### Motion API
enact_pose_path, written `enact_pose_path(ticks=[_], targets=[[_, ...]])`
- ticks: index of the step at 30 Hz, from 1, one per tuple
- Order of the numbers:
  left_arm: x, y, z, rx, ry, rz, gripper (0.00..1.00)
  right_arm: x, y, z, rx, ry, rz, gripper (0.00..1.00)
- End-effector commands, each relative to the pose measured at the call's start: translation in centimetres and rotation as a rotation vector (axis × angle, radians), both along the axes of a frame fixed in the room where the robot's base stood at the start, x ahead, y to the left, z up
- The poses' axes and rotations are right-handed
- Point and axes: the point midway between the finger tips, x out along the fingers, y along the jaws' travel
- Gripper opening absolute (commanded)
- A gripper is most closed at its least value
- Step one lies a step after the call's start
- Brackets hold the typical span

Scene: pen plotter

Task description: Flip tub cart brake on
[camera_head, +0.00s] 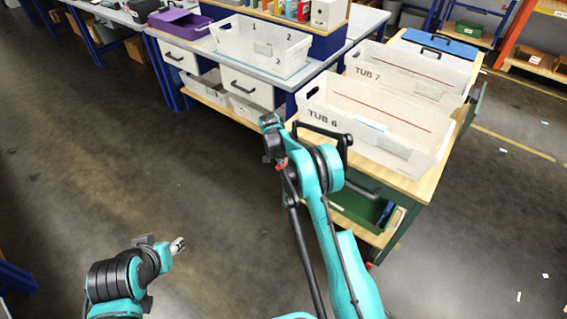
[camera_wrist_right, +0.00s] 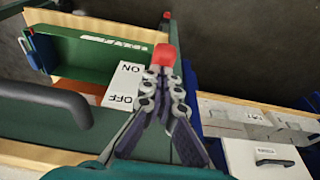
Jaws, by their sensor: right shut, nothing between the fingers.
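The tub cart (camera_head: 408,186) stands right of centre in the head view, with a wooden top and green frame. In the right wrist view a red knob (camera_wrist_right: 165,56) shows just beyond my right fingertips (camera_wrist_right: 160,82). Beside it is a white plate (camera_wrist_right: 127,86) marked ON and OFF. The knob appears nearer the ON word, but the lever's setting is unclear. My right gripper (camera_head: 274,150) is shut and empty beside the cart's near left end; contact with the knob cannot be told. My left gripper (camera_head: 178,245) is over open floor, far from the cart; its opening is unclear.
Tub 6 (camera_head: 322,118) and tub 7 (camera_head: 368,73) sit on the cart. A dark handle (camera_head: 345,150) is at its near end. A workbench (camera_head: 305,76) with drawers stands close on the left. The floor at left is clear.

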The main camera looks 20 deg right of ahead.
Motion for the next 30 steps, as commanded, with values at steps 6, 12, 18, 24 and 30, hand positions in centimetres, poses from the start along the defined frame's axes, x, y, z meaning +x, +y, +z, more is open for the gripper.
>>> enact_pose_path(ticks=[6, 12, 18, 24, 30], targets=[[0.0, 0.0, -1.3, 0.000, 0.000, 0.000, 0.41, -0.3, 0.9, -2.6, 0.001, 0.000, 0.002, 0.00], [0.0, 0.0, -2.3, 0.000, 0.000, 0.000, 0.41, -0.6, 1.2, -4.6, 0.001, 0.001, 0.001, 0.00], [0.0, 0.0, -2.8, 0.000, 0.000, 0.000, 0.41, -0.6, 1.3, -6.1, 0.001, 0.001, 0.001, 0.00], [0.0, 0.0, -3.1, 0.000, 0.000, 0.000, 0.41, -0.6, 1.3, -7.1, 0.001, 0.001, 0.001, 0.00], [0.0, 0.0, -3.2, 0.000, 0.000, 0.000, 0.41, -0.6, 1.2, -7.6, 0.001, 0.001, 0.001, 0.00]])
